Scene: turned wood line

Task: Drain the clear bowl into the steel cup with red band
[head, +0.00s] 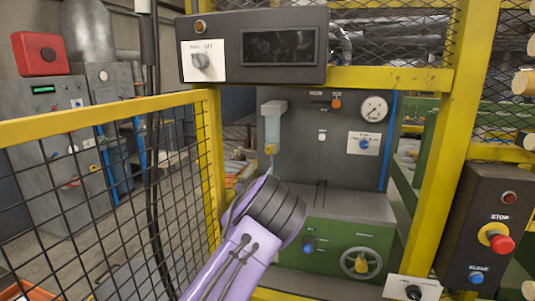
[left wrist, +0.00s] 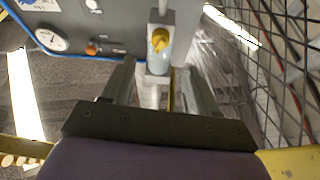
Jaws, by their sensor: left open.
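The clear bowl (head: 272,132) hangs upright under a grey block at the left of the machine panel, with a yellow drain piece at its bottom. In the left wrist view the bowl (left wrist: 159,65) shows upside down, beyond and between my fingertips. My left gripper (left wrist: 162,82) is open, with nothing held between its fingers. In the head view my purple left arm reaches up below the bowl, and its dark ringed wrist hides the fingers. I cannot make out the steel cup with red band in either view. My right gripper is not in view.
A yellow mesh fence (head: 110,180) stands at the left, and a yellow post (head: 448,150) at the right. The panel carries a gauge (head: 374,108) and knobs. A handwheel (head: 361,263) sits below. A stop-button box (head: 492,215) stands at the far right.

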